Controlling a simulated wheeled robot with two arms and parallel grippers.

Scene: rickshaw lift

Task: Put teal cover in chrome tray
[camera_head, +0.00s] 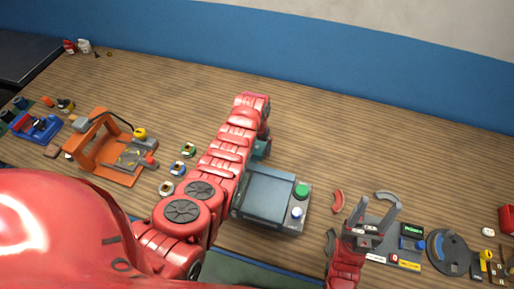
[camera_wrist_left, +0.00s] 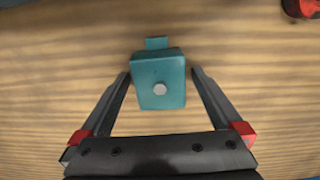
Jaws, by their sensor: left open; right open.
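The teal cover (camera_wrist_left: 158,88) is a small block with a round grey knob and a tab at its far edge, seen over the wood table in the left wrist view. My left gripper (camera_wrist_left: 160,73) is open, with one finger on each side of the cover and a small gap at each side. In the head view a bit of teal (camera_head: 261,149) shows beside my left arm, which hides most of that gripper. My right gripper (camera_head: 376,208) is open at the right, over a dark panel. I cannot make out a chrome tray for certain.
A grey box (camera_head: 268,192) with green and blue buttons stands close to my left arm. An orange frame (camera_head: 98,150) and a blue fixture (camera_head: 37,128) stand at the left. A dark round device (camera_head: 446,252) is at the right. The table's back middle is clear.

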